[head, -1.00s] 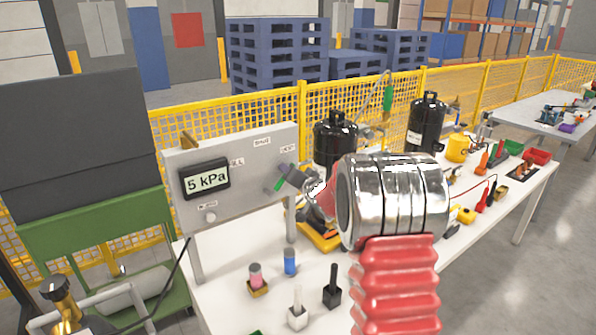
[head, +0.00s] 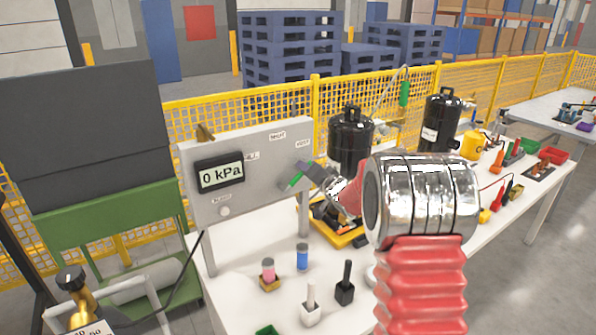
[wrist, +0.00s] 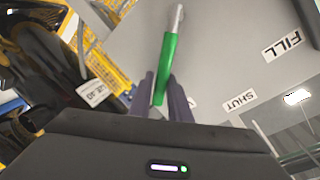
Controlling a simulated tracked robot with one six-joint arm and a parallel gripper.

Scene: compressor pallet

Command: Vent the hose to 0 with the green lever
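The green lever (head: 293,181) sits on the front of the grey panel (head: 240,190), below and to the right of the FILL label. In the wrist view its green handle (wrist: 167,65) lies between the two fingers of my gripper (wrist: 163,100), with a finger close against each side. The lever's pale shaft shows beyond the handle. In the head view my gripper (head: 306,176) is at the lever, partly hidden by my arm's joints. The panel's display (head: 221,174) reads 0 kPa.
SHUT and VENT labels are along the panel's upper right. Black cylinders (head: 441,125) stand behind on the white table. Small plugs, including a blue one (head: 302,256), stand in front of the panel. A yellow mesh fence (head: 240,112) runs behind.

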